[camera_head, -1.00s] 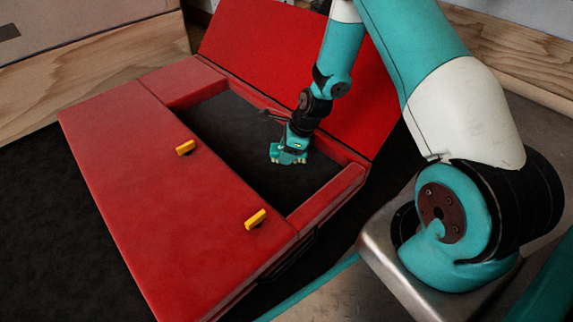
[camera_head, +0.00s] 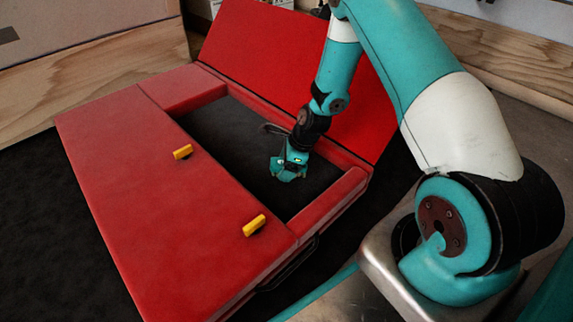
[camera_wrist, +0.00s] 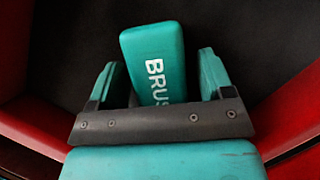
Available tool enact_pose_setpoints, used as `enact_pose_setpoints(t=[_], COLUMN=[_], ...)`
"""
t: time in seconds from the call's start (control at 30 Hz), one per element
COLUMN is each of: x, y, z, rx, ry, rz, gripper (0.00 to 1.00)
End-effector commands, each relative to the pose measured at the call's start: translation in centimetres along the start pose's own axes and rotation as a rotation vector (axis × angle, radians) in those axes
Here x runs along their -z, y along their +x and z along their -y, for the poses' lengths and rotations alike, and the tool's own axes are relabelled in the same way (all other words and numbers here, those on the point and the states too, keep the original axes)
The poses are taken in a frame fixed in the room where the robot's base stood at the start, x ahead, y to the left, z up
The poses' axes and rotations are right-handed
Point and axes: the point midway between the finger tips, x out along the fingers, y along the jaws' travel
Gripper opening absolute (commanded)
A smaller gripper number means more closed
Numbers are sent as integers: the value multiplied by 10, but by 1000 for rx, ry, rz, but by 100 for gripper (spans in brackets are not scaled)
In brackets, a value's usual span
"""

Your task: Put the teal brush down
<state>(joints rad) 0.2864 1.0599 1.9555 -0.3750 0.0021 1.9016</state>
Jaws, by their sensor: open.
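The teal brush (camera_wrist: 152,58) shows in the wrist view as a teal block with white lettering, part of it reading "BRUS". It lies between the two fingers of my gripper (camera_wrist: 160,80), with a dark gap on each side. My gripper is open, and its base hides the near end of the brush. In the head view my gripper (camera_head: 288,174) is low inside the dark recess of the red case (camera_head: 120,130). The brush cannot be told apart from the teal gripper there.
The case's red lid (camera_head: 300,60) stands open behind my gripper. Two yellow latches (camera_head: 183,152) sit on the closed red front part. Red walls border the recess on both sides. The dark recess floor (camera_head: 225,135) left of my gripper is clear.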

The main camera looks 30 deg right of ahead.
Motion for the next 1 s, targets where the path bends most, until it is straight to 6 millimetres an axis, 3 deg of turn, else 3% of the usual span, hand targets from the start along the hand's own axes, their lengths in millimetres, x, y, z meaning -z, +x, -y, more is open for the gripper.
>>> enact_pose_setpoints(t=[0.17, 0.6, 0.83, 0.93, 1.0], x=[-3, -4, -2, -12, -32], y=[-16, -101, -122, -132, -147], z=[0, 0, 0, -1, -6], rx=[0, 1, 0, -3, -11], ry=[2, 1, -1, -60, -179], rz=[0, 0, 0, 3, 8], gripper=[74, 74, 74, 74, 74])
